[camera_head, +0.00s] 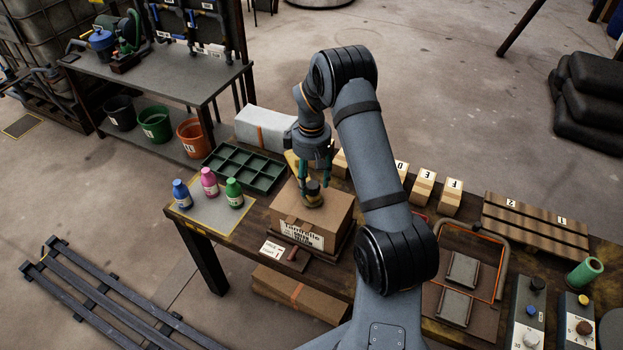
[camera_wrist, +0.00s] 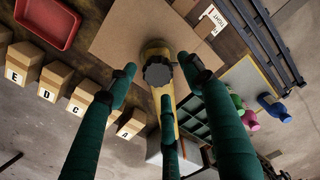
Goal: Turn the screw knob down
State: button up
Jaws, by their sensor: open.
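A dark knob (camera_head: 313,188) with a brassy base sits above the brown carton (camera_head: 322,212) on the workbench. In the wrist view the dark round knob (camera_wrist: 157,71) sits on a yellow bar (camera_wrist: 166,108), over the bare top of the carton (camera_wrist: 120,38). My gripper (camera_head: 312,183) is pointed down at the knob from above. In the wrist view its green fingers (camera_wrist: 159,80) are spread, with the knob between and just beyond their tips. A gap shows on each side, so I see no contact. Part of the knob is hidden by the fingers in the head view.
Blue, pink and green bottles (camera_head: 208,184) stand left of the carton, with a green compartment tray (camera_head: 244,167) behind. Control boxes (camera_head: 527,313) stand at far right.

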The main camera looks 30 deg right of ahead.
jog(key=shift+f, duration=0.6)
jog(key=shift+r, duration=0.1)
jog(key=c, duration=1.1)
